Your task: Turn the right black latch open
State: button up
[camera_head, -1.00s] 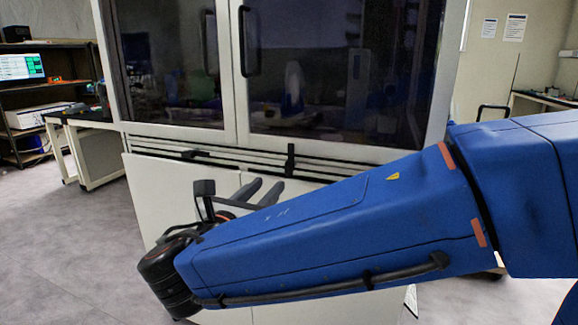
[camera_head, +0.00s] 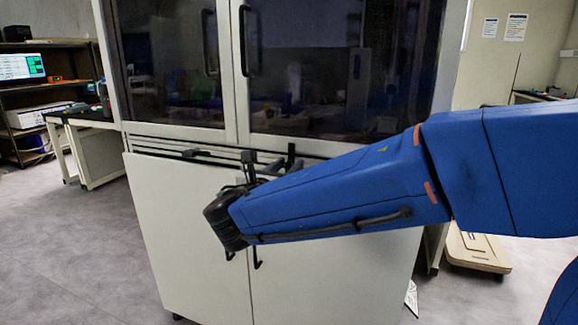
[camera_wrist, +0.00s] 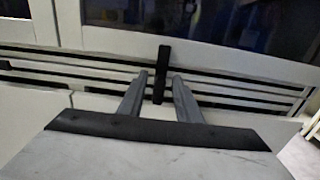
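The right black latch (camera_head: 291,155) stands upright on the slatted strip below the cabinet's right glass door. In the wrist view the latch (camera_wrist: 162,72) is upright, and its lower part shows between the two grey fingers of my gripper (camera_wrist: 158,77). The fingers are open, with a visible gap on each side of the latch. I cannot tell whether the tips reach around it in depth. In the head view my gripper (camera_head: 282,165) is close to the latch's lower left, partly hidden by my blue arm.
The left black latch (camera_head: 196,153) lies level on the same strip. Black door handles (camera_head: 244,42) rise above, and white lower panels (camera_head: 190,225) are below. A side table (camera_head: 85,120) stands at left. Grey floor is open in front.

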jog(key=shift+w+d, duration=0.15)
jog(key=shift+w, duration=0.25)
grip_shut()
